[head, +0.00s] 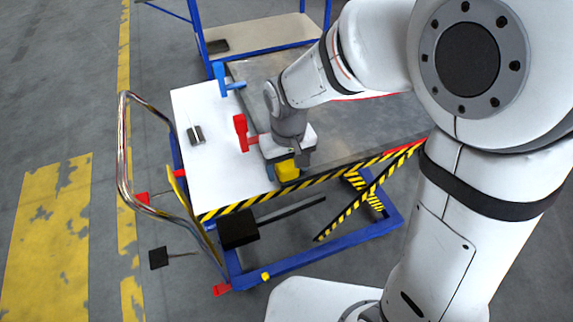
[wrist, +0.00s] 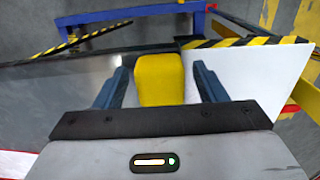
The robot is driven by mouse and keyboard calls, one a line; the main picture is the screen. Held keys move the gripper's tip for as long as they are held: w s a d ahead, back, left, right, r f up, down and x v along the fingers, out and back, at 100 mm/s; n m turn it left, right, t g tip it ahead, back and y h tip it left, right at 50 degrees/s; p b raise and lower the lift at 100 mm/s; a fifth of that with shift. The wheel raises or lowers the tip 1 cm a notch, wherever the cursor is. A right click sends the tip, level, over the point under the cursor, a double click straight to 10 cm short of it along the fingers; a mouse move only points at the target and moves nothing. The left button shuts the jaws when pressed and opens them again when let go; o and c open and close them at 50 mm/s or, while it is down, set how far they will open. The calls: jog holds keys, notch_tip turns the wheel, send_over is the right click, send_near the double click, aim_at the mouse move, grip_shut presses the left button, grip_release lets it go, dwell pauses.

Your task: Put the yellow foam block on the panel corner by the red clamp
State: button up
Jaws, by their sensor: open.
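The yellow foam block (head: 287,171) is at the front edge of the cart top, near where the grey panel (head: 340,131) meets the white surface. In the wrist view the block (wrist: 160,78) lies between the two blue-grey fingers of my gripper (wrist: 162,86), with narrow gaps on both sides. My gripper (head: 289,160) is open, pointing down over the block and hiding part of it in the head view. The red clamp (head: 241,131) stands on the panel's left edge, behind and left of my gripper. Whether the block touches the panel is hard to tell.
A blue clamp (head: 221,78) stands at the panel's far left corner. A small dark grey object (head: 196,135) lies on the white surface (head: 205,165), which is otherwise mostly clear. The cart's chrome handle (head: 124,160) rises at left. Another blue-framed cart (head: 260,32) stands behind.

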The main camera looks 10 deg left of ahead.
aim_at(288, 165)
notch_tip(288, 165, up, 12)
jog(key=s+d+m+t, duration=0.1)
jog(key=s+d+m, duration=0.2)
jog(key=d, duration=0.8)
jog(key=s+d+m+t, duration=0.2)
jog(key=s+d+m, duration=0.1)
jog(key=d, duration=0.9)
jog(key=shift+s+f, duration=0.2)
jog(key=shift+s, duration=0.6)
